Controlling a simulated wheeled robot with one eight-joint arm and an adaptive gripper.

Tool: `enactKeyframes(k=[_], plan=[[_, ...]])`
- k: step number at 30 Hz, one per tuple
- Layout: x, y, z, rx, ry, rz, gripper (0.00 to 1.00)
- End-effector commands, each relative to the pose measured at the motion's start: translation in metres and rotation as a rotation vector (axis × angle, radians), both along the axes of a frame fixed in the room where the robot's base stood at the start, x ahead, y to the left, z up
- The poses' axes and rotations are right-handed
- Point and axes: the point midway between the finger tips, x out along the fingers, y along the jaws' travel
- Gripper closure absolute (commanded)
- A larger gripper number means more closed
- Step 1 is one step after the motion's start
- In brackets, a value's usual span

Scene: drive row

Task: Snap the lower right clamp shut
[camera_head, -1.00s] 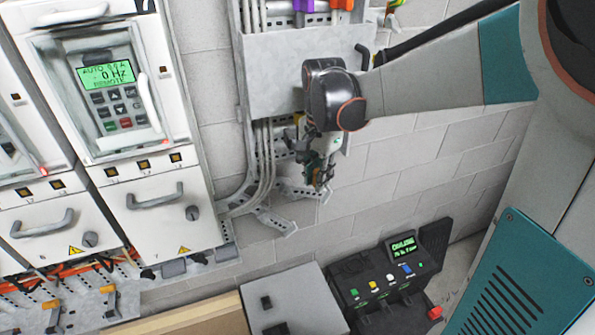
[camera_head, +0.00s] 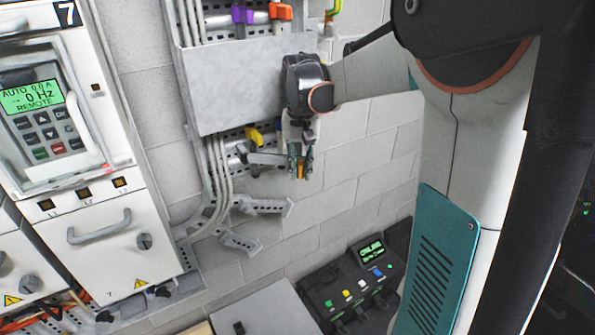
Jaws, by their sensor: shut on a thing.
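My gripper (camera_head: 300,163) points down in front of the wall, right of the lower perforated rail (camera_head: 236,156). Its fingers are shut on a small orange piece (camera_head: 300,170) that shows between the tips. I cannot tell whether this piece is part of the lower right clamp. A yellow clamp (camera_head: 253,137) sits on the lower rail, left of my gripper. My wrist and gripper cover the right end of that rail. Above the grey cover plate are a purple clamp (camera_head: 242,14) and an orange clamp (camera_head: 280,11) on the upper rail.
The grey cover plate (camera_head: 235,85) stands between the two rails. Pale cables (camera_head: 213,170) run down its left side. A cabinet (camera_head: 90,200) with a keypad stands left. A dark control console (camera_head: 360,285) is below. The block wall right of my gripper is clear.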

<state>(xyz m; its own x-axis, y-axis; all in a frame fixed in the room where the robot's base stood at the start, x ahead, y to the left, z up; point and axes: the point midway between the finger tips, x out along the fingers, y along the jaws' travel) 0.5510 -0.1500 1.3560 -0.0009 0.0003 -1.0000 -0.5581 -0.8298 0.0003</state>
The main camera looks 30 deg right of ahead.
Motion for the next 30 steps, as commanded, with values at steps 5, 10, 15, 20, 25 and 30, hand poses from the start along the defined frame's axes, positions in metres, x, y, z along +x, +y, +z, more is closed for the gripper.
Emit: enactKeyframes(k=[5, 10, 15, 20, 25, 30], plan=[[0.0022, -0.0035, 0.0008, -0.003, -0.003, -0.007, 1.00], [0.0021, -0.0033, 0.0009, -0.003, -0.003, -0.006, 1.00], [0.0019, -0.0029, 0.0008, -0.003, -0.002, -0.006, 0.72], [0.0017, -0.0026, 0.0007, -0.002, -0.001, -0.005, 0.59], [0.0018, -0.0020, 0.0005, -0.001, -0.002, -0.004, 0.59], [0.0016, -0.0019, 0.0004, -0.001, -0.002, -0.003, 0.59]])
